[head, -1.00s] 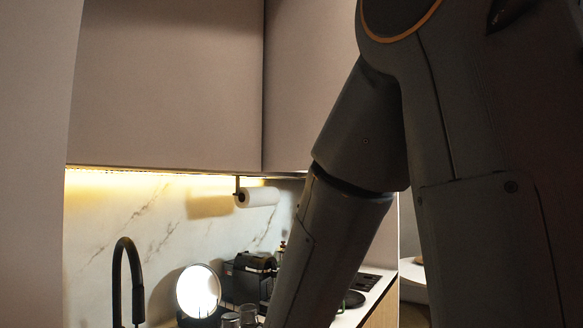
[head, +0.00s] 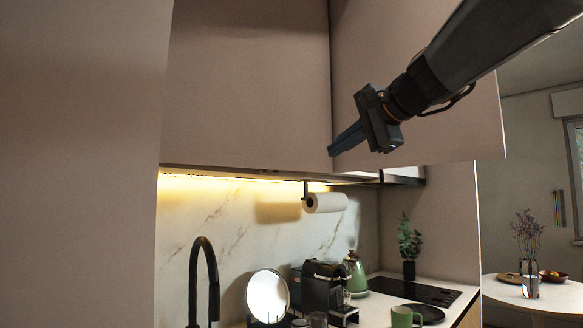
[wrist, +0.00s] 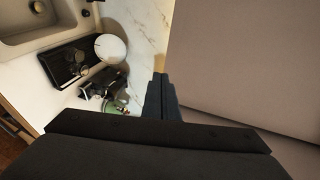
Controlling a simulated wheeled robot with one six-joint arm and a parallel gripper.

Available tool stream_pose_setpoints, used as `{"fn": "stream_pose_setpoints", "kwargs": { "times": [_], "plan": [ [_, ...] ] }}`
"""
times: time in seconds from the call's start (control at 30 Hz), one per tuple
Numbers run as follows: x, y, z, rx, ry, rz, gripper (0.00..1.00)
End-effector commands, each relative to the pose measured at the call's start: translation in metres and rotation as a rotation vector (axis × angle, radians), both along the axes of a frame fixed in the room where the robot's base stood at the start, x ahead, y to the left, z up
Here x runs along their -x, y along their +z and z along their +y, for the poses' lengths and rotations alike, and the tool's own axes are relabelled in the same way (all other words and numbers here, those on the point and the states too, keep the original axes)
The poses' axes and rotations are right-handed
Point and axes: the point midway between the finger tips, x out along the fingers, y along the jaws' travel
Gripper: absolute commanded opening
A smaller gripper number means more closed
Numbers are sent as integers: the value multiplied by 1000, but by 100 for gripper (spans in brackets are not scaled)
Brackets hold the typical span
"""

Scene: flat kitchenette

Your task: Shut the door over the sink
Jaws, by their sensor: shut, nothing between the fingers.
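The beige cabinet door over the sink (head: 250,90) hangs above the tap and lit backsplash. Its lower edge runs close along the cabinet underside, so it looks flush or nearly so. A second beige door (head: 440,90) to its right stands swung out, its free edge far to the right. My gripper (head: 334,150) is shut and empty, its tips by the seam between the two doors; whether they touch cannot be told. In the wrist view the shut fingers (wrist: 160,90) lie beside a large beige panel (wrist: 245,60). The sink (wrist: 40,25) shows at upper left there.
Below are a black tap (head: 204,275), a round lit mirror (head: 268,296), a coffee machine (head: 322,285) and a green kettle (head: 355,273). A paper roll (head: 328,202) hangs under the cabinet. A tall beige panel (head: 80,160) fills the left side. A round table (head: 560,293) stands far right.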

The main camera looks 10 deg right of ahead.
Motion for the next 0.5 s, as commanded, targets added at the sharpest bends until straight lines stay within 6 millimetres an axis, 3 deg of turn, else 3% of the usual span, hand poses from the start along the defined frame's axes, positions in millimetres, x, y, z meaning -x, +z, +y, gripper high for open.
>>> {"fn": "stream_pose_setpoints", "kwargs": {
  "times": [0.17,0.5],
  "plan": [
    [-12,2,6,-11,3,-5,0],
    [-68,-19,31,-9,3,-2,0]
  ]
}}
